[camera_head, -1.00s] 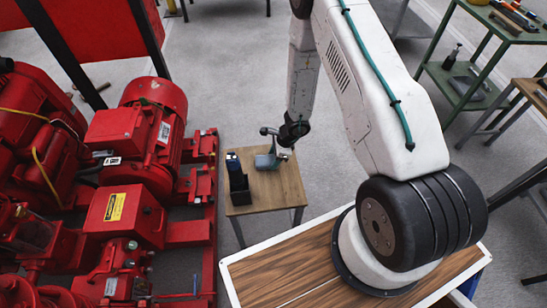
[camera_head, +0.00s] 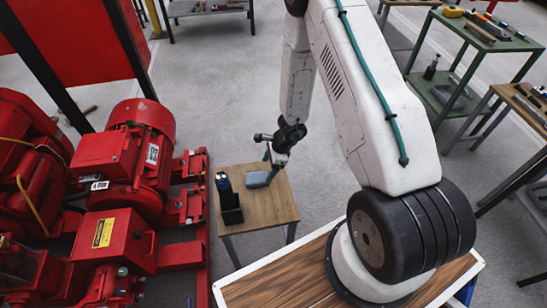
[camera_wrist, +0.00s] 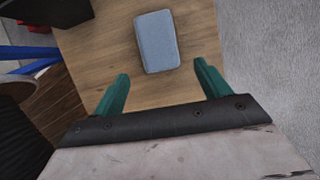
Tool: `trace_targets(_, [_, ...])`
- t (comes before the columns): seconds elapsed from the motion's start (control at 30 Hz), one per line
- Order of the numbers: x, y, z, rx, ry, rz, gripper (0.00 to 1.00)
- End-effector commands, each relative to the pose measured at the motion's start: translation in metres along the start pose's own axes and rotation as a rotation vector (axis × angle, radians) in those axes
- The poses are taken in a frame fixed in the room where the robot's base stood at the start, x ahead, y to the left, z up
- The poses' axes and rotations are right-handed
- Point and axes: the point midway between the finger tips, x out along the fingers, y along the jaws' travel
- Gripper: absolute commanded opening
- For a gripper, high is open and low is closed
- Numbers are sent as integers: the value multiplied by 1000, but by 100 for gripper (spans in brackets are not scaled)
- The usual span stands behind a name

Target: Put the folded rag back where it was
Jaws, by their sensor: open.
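The folded rag (camera_wrist: 158,41) is a grey-blue rounded rectangle lying flat on a small wooden table (camera_wrist: 110,40). In the head view the rag (camera_head: 257,179) lies near the far part of that table (camera_head: 262,207). My gripper (camera_wrist: 161,86) has two green fingers, spread wide and empty. The rag lies beyond the fingertips in the wrist view, apart from them. In the head view my gripper (camera_head: 270,152) is above the rag at the table's far edge.
A black open box (camera_head: 231,207) with a dark blue-topped item (camera_head: 223,182) stands on the table left of the rag. Red pump machinery (camera_head: 130,160) stands close on the left. The table's front right is clear. A green shelf table (camera_head: 470,60) stands far right.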

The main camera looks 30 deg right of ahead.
Motion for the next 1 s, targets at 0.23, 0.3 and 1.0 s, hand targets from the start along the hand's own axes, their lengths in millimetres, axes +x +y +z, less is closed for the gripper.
trace_targets(0.23, [-48,0,0,-1,0,-2,76])
trace_targets(0.3, [-56,0,0,-1,0,-2,76])
trace_targets(1.0, [-298,52,160,-912,-112,-26,76])
